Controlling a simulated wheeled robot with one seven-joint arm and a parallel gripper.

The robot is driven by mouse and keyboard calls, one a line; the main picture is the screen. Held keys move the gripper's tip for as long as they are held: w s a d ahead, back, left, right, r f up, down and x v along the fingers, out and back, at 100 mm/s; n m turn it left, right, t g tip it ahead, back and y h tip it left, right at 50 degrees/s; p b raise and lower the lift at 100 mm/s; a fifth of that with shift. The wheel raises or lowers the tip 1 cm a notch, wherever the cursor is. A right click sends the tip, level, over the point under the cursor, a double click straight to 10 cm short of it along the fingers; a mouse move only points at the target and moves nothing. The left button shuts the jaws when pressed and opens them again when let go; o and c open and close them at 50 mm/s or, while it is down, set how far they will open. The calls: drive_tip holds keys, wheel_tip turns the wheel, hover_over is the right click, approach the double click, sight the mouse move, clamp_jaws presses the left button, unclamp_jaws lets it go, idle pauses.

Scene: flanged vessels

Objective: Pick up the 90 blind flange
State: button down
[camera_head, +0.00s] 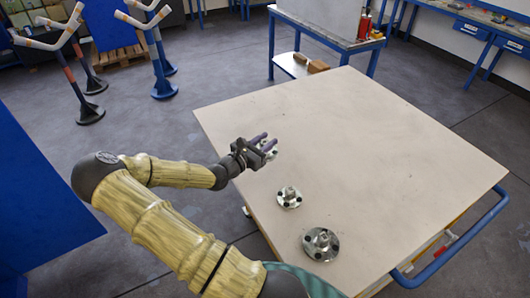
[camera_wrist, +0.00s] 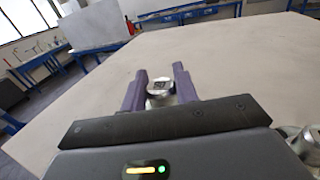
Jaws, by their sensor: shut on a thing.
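My gripper (camera_head: 267,143) is at the left part of the pale table top, with its two purple fingers shut on a small metal flange (camera_head: 271,154). In the wrist view the flange's grey block-like knob (camera_wrist: 160,87) sits between the fingers (camera_wrist: 160,72). Most of its disc is hidden, and I cannot read its size. A small round flange (camera_head: 289,198) with a raised square knob and dark holes lies on the table nearer the front. A larger similar flange (camera_head: 321,244) lies closest to the front edge.
The table top (camera_head: 370,140) is bare to the right and behind. A blue rail (camera_head: 455,245) runs along its right front side. A blue workbench (camera_head: 325,35) stands behind, with blue-legged stands (camera_head: 160,60) at the back left.

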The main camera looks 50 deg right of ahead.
sight(266, 141)
drive_tip(key=shift+r+b, duration=0.35)
drive_tip(key=shift+r, duration=1.75)
